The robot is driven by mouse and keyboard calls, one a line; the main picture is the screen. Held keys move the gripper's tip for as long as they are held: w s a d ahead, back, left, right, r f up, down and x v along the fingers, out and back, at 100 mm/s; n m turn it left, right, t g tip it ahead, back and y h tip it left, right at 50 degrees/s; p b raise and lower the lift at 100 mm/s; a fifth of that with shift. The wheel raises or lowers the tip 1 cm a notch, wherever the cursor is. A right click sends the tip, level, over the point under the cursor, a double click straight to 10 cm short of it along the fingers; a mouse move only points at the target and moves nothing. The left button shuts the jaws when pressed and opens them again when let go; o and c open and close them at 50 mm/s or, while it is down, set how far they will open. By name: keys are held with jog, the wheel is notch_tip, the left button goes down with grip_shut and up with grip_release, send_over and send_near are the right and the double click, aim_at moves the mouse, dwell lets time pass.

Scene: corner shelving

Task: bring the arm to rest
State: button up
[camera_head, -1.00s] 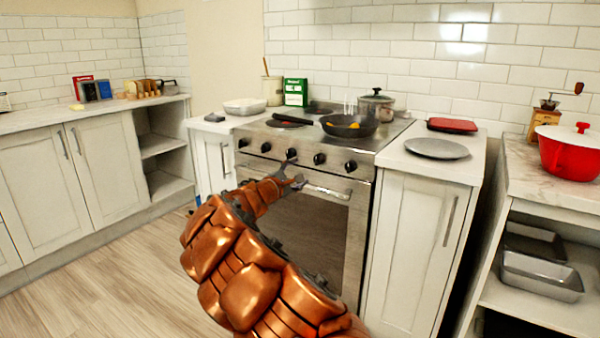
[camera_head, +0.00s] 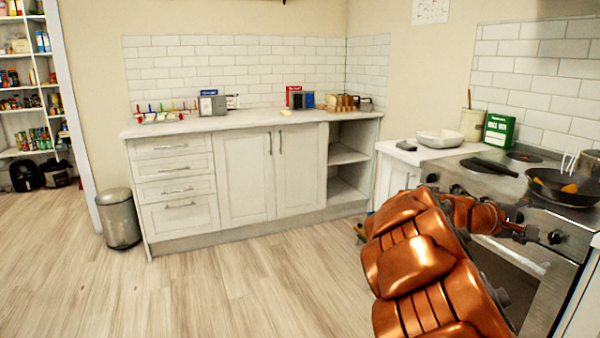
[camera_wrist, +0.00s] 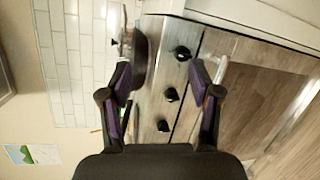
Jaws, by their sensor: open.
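My copper-coloured arm reaches up from the lower right of the head view to the front of the oven. My gripper (camera_head: 522,233) is at its end, small and dark against the oven's control panel. In the wrist view my gripper (camera_wrist: 160,75) has its two purple-padded fingers spread wide apart, with nothing between them but the view of the panel and its knobs. The stove (camera_head: 545,262) stands beyond the fingers. I cannot tell the exact gap between gripper and panel.
A black pan (camera_head: 562,188) with something orange in it sits on the stove. A white dish (camera_head: 440,139) and a green box (camera_head: 499,129) stand beside it. White cabinets (camera_head: 246,178) line the back wall. A metal bin (camera_head: 121,218) stands at left. The wooden floor (camera_head: 220,290) is clear.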

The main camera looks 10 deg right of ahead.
jog(key=s+a+r+m+g+y+p, duration=0.1)
jog(key=s+a+r+m+y+p, duration=0.15)
jog(key=s+a+p, duration=0.35)
jog(key=s+a+r+m+g+y+p, duration=0.1)
jog(key=s+a+m+y+p, duration=0.2)
jog(key=s, duration=0.6)
jog(key=s+a+n+y+p, duration=0.1)
jog(key=s+a+y+p, duration=0.4)
jog(key=a, duration=1)
jog(key=s+a+n+y+p, duration=0.1)
jog(key=s+a+y+p, duration=0.4)
jog(key=s+a, duration=0.7)
jog(key=a+p, duration=0.1)
jog(key=a, duration=0.2)
jog(key=shift+s+r, duration=0.15)
jog(key=shift+s, duration=0.1)
jog(key=shift+a+y, duration=0.1)
jog(key=shift+y, duration=0.15)
